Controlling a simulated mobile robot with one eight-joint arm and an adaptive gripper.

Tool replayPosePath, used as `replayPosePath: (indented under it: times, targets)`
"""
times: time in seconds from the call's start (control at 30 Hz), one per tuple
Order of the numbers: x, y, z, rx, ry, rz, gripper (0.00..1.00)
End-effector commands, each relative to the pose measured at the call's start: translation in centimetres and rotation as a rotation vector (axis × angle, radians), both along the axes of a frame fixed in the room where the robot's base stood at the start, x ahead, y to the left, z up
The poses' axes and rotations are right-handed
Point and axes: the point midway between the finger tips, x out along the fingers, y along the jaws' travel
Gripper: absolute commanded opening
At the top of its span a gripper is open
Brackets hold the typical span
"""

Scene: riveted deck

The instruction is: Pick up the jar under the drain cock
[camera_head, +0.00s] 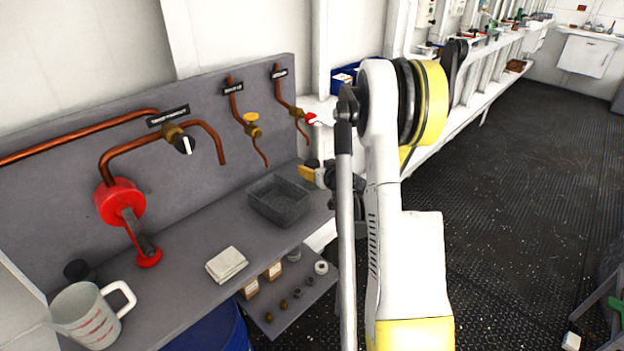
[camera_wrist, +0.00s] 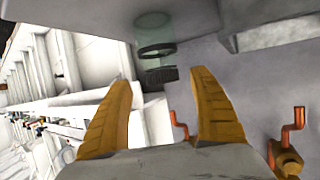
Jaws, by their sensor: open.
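A pale green see-through jar (camera_wrist: 153,25) with a dark ring shows at the upper middle of the wrist view, beyond the fingertips, beside a grey block edge. A dark round piece lies just below it in that view; I cannot tell whether it is the jar's lid. My gripper (camera_wrist: 162,85) is open, its two yellow fingers apart with nothing between them. In the head view my gripper (camera_head: 314,176) is at the right end of the bench, right of the grey tray, and the arm hides most of the jar's spot. A red-handled cock (camera_head: 310,118) is on the copper pipe above.
The grey open tray (camera_head: 279,206) stands close left of the gripper. A folded cloth (camera_head: 227,264), a measuring jug (camera_head: 92,312) and a red pump (camera_head: 120,202) are further left. Copper pipes with a yellow-handled valve (camera_head: 251,122) run down the back panel.

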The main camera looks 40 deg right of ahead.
Motion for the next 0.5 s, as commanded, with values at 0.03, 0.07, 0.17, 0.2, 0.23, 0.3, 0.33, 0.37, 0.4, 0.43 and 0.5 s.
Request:
replayPosePath:
  times: [0.03, 0.07, 0.17, 0.2, 0.23, 0.3, 0.33, 0.37, 0.4, 0.43, 0.5]
  targets:
    - [0.9, -0.2, -0.7, 0.000, 0.000, 0.002, 0.71]
    - [1.3, -0.3, -0.9, 0.000, 0.001, 0.002, 0.71]
    - [2.5, -0.8, -1.3, 0.001, 0.001, 0.001, 0.71]
    - [2.8, -0.9, -1.4, 0.001, 0.001, 0.001, 0.71]
    - [3.0, -1.0, -1.4, 0.001, 0.001, 0.001, 0.71]
    - [3.2, -1.1, -1.4, 0.000, 0.001, 0.000, 0.71]
    - [3.2, -1.1, -1.4, 0.000, 0.001, 0.000, 0.71]
    - [3.2, -1.1, -1.3, 0.000, 0.001, 0.000, 0.71]
    - [3.2, -1.1, -1.3, 0.000, 0.001, 0.000, 0.71]
    - [3.2, -1.1, -1.3, 0.000, 0.001, 0.000, 0.71]
    - [3.2, -1.1, -1.3, 0.000, 0.001, 0.000, 0.66]
